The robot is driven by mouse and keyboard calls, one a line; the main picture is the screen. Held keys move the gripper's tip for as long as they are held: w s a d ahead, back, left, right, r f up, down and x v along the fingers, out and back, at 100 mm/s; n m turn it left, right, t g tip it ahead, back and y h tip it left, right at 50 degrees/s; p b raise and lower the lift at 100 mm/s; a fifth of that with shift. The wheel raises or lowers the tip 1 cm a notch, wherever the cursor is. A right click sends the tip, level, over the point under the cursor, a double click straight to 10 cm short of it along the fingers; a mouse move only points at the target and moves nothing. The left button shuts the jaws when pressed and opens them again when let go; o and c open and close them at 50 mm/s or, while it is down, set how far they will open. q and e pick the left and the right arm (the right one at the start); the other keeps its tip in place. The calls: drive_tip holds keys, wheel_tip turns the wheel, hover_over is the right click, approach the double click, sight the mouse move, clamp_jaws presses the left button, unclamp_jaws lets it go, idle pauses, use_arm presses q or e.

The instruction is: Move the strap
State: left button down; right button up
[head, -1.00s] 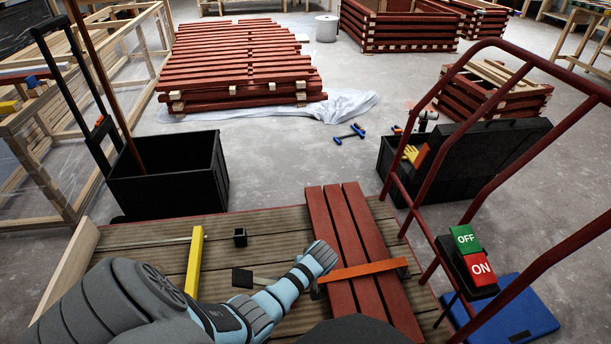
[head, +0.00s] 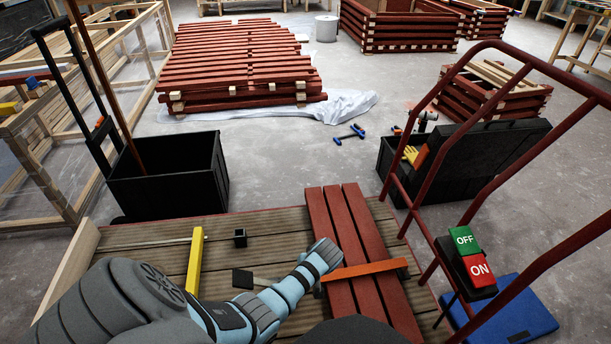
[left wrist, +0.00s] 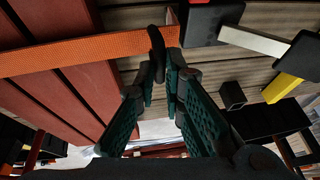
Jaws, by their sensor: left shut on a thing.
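The orange strap (head: 365,270) lies across three dark red battens (head: 345,220) on the wooden deck. A dark piece shows at its right end. My left gripper (head: 319,289) is at the strap's left end, beside the battens' left edge, mostly hidden by its own wrist in the head view. In the left wrist view the dark green fingers (left wrist: 167,52) are closed together on the end of the orange strap (left wrist: 90,52). My right gripper is not in view.
A yellow bar (head: 195,262), a small black block (head: 240,238) and a black-ended metal bar (head: 243,279) lie left of the battens. A red tubular frame (head: 425,165) rises on the right. A black bin (head: 165,180) stands behind left.

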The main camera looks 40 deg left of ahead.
use_arm(q)
drive_tip(key=w+d+r+p, duration=0.1)
drive_tip(key=w+d+r, duration=0.1)
drive_tip(key=r, duration=0.3)
drive_tip(key=w+d+r+g+y+p, duration=0.1)
drive_tip(key=w+d+r, duration=0.2)
drive_tip(key=r, duration=0.3)
drive_tip(key=w+d+r+p, duration=0.1)
drive_tip(key=w+d+r, duration=0.2)
drive_tip(key=r, duration=0.2)
drive_tip(key=shift+w+r+m+g, duration=0.3)
drive_tip(key=shift+w, duration=0.1)
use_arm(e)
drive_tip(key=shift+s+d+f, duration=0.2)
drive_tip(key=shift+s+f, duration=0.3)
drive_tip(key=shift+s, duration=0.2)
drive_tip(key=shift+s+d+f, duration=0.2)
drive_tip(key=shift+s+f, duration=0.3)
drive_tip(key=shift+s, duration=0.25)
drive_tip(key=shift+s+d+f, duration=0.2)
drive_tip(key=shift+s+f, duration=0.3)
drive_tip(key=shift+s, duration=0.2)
use_arm(q)
drive_tip(key=c, duration=2)
unclamp_jaws()
drive_tip(key=shift+a, duration=0.1)
drive_tip(key=o, duration=0.3)
drive_tip(key=shift+w+f, duration=0.1)
drive_tip(key=shift+f, duration=0.1)
drive_tip(key=shift+w, duration=0.15)
